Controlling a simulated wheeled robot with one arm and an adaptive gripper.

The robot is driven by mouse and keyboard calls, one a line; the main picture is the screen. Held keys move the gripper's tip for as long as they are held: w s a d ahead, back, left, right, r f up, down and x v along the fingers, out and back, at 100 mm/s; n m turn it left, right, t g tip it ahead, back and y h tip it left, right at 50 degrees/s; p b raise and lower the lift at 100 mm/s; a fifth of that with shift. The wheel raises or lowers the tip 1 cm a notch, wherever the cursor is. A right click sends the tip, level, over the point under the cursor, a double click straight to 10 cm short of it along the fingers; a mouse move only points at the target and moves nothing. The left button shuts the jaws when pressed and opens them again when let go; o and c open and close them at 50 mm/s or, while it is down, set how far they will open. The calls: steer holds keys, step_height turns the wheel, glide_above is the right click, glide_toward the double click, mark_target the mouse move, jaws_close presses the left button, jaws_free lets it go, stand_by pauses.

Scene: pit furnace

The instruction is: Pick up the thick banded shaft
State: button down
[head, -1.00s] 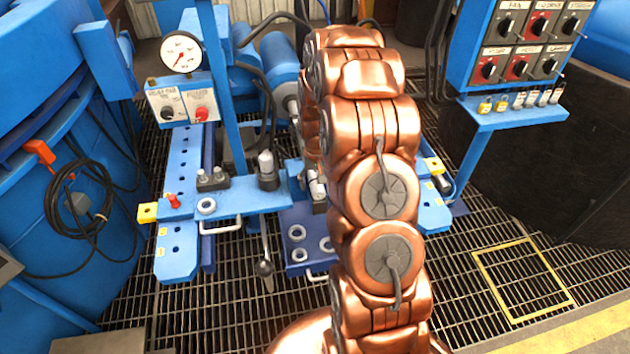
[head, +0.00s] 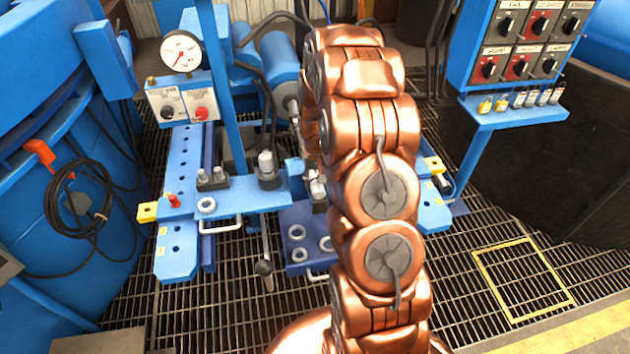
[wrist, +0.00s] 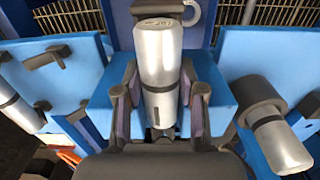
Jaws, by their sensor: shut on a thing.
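In the wrist view a thick silver shaft (wrist: 158,65) with a rounded end stands between my two dark finger pads, with a small dark mark near its lower part. My gripper (wrist: 160,88) is shut on this shaft, one finger on each side. A blue block lies behind the fingers.
In the head view a blue bench (head: 230,197) carries metal rings and dark holders. A lever (head: 264,267) hangs at its front. A pressure gauge (head: 181,51) stands at left, a switch panel (head: 532,45) at right. Open grating (head: 450,290) lies in front.

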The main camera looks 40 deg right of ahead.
mark_target(316, 179)
steer(key=shift+r, duration=0.1)
stand_by(0.3)
step_height(316, 179, up, 9)
steer(key=shift+w+f+b, duration=0.1)
steer(key=shift+b, duration=0.25)
steer(key=shift+r, duration=0.6)
